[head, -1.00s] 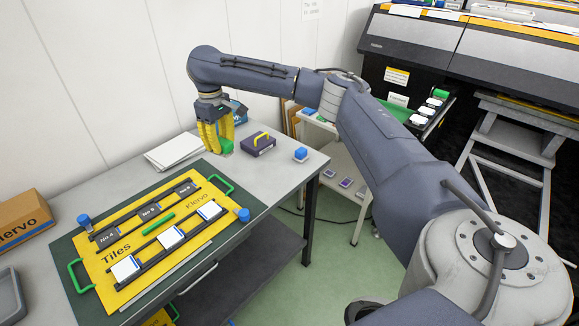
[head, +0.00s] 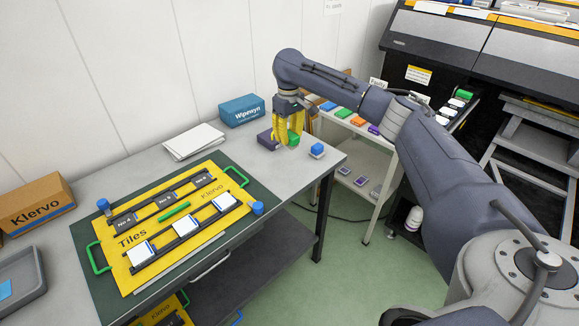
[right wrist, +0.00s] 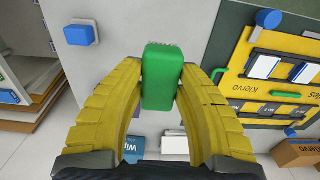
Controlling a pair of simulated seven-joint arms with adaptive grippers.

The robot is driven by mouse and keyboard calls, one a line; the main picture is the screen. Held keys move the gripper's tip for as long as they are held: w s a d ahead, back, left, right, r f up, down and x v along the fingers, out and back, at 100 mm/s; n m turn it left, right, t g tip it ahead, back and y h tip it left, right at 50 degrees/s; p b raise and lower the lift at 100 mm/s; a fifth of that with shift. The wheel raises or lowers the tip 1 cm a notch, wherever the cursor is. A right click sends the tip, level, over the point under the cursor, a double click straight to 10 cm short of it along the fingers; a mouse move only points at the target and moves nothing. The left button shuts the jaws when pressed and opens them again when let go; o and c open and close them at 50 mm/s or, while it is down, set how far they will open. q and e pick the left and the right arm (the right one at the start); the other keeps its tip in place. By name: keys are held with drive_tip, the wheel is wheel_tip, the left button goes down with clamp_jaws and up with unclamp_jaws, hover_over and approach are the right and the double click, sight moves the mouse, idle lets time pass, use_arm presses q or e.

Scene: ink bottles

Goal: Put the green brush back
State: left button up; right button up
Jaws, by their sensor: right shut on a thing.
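The green brush (head: 294,138) is held in my right gripper (head: 287,132), which is shut on it above the right end of the grey table. In the right wrist view, the green block of the brush (right wrist: 162,78) sits between the yellow fingers, with pale bristles just showing at its far end. A blue block-shaped brush (head: 317,150) stands at the table corner, right of the gripper; it also shows in the right wrist view (right wrist: 79,34). My left gripper is out of view.
A purple case (head: 266,140) is partly hidden behind my gripper. A white shelf cart (head: 345,152) with coloured pads stands right of the table. The yellow tile board (head: 165,259) fills the table's front; a blue box (head: 241,110) and white papers (head: 194,141) lie behind.

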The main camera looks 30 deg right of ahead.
wheel_tip(320, 180, down, 13)
drive_tip(key=shift+f, duration=0.1)
idle(0.6)
drive_tip(key=o, duration=1)
drive_tip(key=shift+o, duration=0.2)
wheel_tip(320, 180, up, 12)
drive_tip(key=shift+r, duration=0.1)
